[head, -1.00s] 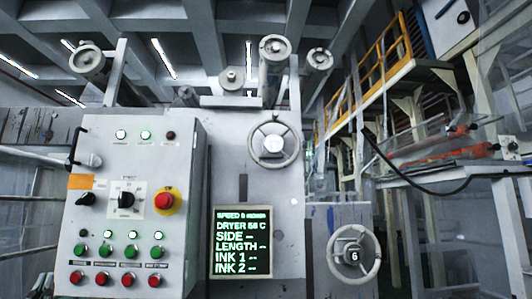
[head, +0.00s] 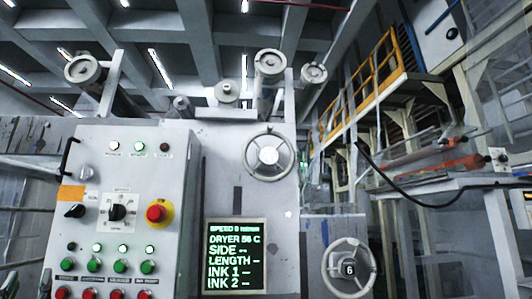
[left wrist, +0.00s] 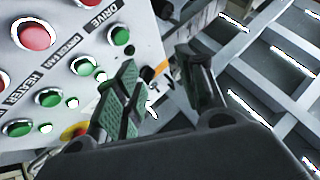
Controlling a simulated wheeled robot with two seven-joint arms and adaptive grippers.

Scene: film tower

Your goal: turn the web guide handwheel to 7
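A second spoked handwheel (head: 269,153) is higher up, with no number that I can read. My left gripper (left wrist: 157,62) shows in the left wrist view, its fingers apart and nothing between them. It is in front of a button panel, with neither handwheel in that view. I cannot make out either gripper in the head view.
The control panel (head: 125,210) with several buttons and knobs stands at the left. A screen (head: 236,255) beside it reads SPEED 0 and DRYER 56 C. Rollers (head: 270,63) sit above. A yellow-railed platform (head: 365,85) and a dark cable (head: 430,197) are at the right.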

